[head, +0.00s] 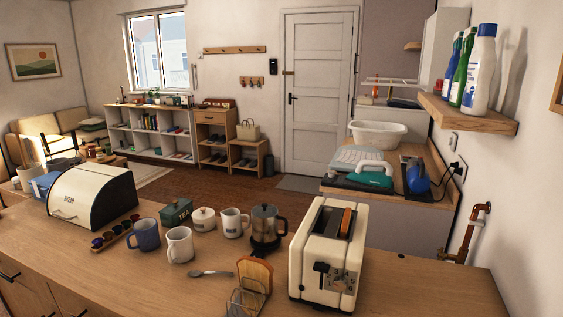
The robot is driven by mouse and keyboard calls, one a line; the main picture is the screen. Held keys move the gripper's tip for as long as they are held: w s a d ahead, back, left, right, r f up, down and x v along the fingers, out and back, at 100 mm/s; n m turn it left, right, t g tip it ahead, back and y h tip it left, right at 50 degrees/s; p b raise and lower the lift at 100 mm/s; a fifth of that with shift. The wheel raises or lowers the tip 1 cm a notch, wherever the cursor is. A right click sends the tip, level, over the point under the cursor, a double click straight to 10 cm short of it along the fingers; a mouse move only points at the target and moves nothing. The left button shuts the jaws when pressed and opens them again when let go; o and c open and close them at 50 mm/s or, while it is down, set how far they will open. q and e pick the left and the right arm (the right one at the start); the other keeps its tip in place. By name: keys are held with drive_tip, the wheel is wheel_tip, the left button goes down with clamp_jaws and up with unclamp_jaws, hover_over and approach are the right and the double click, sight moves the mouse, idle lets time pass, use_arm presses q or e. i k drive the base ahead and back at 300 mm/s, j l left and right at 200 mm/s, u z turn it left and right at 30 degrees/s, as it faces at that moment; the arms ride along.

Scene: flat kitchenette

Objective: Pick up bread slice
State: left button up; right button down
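A bread slice (255,274) with a brown crust stands upright and leans in a wire toast rack (240,305) near the front edge of the wooden counter. Another brown slice (347,221) sticks out of a slot of the cream toaster (310,262), which stands just to the right of the rack. The toaster's dark lever is on its near side. Neither of my grippers shows in the head view.
A spoon (210,273) lies left of the rack. Behind stand a French press (266,228), several mugs (180,245), a lidded pot (203,220) and a green tin (176,212). A cream bread bin (95,195) is at the left. The counter (430,285) right of the toaster is clear.

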sight(346, 225)
drive_tip(key=j+z, duration=0.8)
drive_tip(key=j, duration=0.25)
drive_tip(key=j+z, duration=0.35)
drive_tip(key=j, duration=0.15)
